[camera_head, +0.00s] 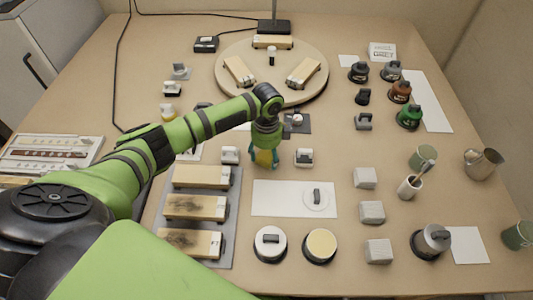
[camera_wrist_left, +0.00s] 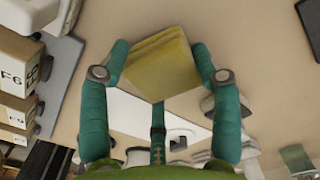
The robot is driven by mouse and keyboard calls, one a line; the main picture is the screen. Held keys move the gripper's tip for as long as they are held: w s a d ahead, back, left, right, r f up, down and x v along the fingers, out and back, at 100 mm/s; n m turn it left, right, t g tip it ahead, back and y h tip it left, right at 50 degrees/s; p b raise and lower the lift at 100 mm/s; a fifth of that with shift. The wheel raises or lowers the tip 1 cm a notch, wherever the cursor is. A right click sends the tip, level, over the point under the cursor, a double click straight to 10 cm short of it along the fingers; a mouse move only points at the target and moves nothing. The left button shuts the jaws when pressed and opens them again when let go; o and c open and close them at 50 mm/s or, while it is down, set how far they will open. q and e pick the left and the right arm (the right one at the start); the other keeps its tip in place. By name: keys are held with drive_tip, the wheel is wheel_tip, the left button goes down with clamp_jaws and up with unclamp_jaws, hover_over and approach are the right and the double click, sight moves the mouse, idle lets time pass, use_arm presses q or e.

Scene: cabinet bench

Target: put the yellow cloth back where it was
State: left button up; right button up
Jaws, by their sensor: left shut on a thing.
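The yellow cloth (camera_wrist_left: 160,65) is a folded, layered pad between the two fingers of my left gripper (camera_wrist_left: 157,52) in the left wrist view. The gripper is shut on it. My right gripper is not in view.
A white sheet (camera_head: 266,209) lies in front of the gripper. A grey tray (camera_head: 229,225) with wooden blocks is at front left. Small pale devices (camera_head: 304,157) stand close by. A round board (camera_head: 272,91) is behind. Jars, cups and grey blocks (camera_head: 365,178) are at right.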

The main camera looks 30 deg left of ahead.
sight(267, 154)
use_arm(q)
drive_tip(key=shift+f, duration=0.1)
drive_tip(key=o, duration=1.1)
wheel_tip(267, 154, up, 12)
